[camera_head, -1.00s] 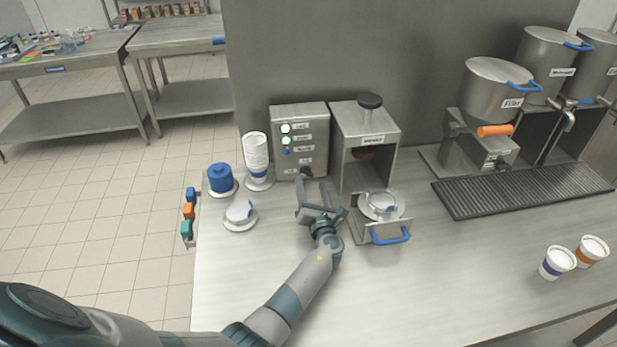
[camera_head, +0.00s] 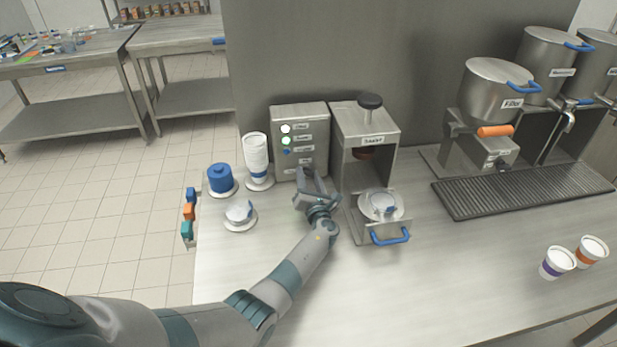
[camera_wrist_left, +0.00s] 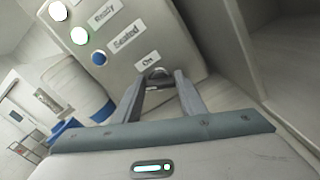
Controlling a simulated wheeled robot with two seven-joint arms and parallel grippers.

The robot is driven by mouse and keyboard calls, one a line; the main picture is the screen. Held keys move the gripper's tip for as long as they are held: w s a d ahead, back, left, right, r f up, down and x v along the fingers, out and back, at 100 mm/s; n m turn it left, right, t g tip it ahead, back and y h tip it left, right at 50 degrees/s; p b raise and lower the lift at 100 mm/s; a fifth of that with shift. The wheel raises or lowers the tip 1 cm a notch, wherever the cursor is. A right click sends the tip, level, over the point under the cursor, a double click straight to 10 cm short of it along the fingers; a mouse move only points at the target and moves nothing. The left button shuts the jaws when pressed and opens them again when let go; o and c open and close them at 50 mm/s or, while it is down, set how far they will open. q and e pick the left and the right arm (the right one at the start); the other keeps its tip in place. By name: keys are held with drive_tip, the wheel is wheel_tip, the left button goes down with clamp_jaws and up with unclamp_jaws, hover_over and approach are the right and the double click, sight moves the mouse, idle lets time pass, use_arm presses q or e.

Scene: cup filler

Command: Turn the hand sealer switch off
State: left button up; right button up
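The hand sealer's grey control box (camera_head: 312,124) stands at the back of the counter, left of the sealer press (camera_head: 383,127). Its lower front carries a dark switch knob (camera_wrist_left: 157,74), below an "On" label in the left wrist view. My left gripper (camera_head: 310,176) reaches up to the box's lower front. In the left wrist view its two fingers (camera_wrist_left: 161,80) stand apart, one on each side of the knob; I cannot tell whether they touch it. In the head view the gripper hides the knob. My right gripper is not in view.
A cup stack (camera_head: 256,158), a blue lidded container (camera_head: 220,178) and a white plate (camera_head: 241,214) stand left of the box. The press's blue-handled tray (camera_head: 365,230) holds a white round item close right.

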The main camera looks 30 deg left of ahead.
use_arm(q)
drive_tip(key=shift+c, duration=1)
drive_tip(key=shift+f+n+b, duration=0.15)
drive_tip(key=shift+n+b, duration=0.35)
drive_tip(key=shift+b, duration=0.05)
drive_tip(key=shift+a+n+b, duration=0.1)
drive_tip(key=shift+n+b, duration=0.9)
drive_tip(key=shift+n, duration=0.1)
drive_tip(key=shift+s+n+b, duration=0.1)
drive_tip(key=shift+n+b, duration=0.5)
drive_tip(key=shift+n, duration=0.5)
drive_tip(key=shift+r, duration=0.2)
drive_tip(key=o, duration=1.1)
drive_tip(key=shift+c, duration=0.2)
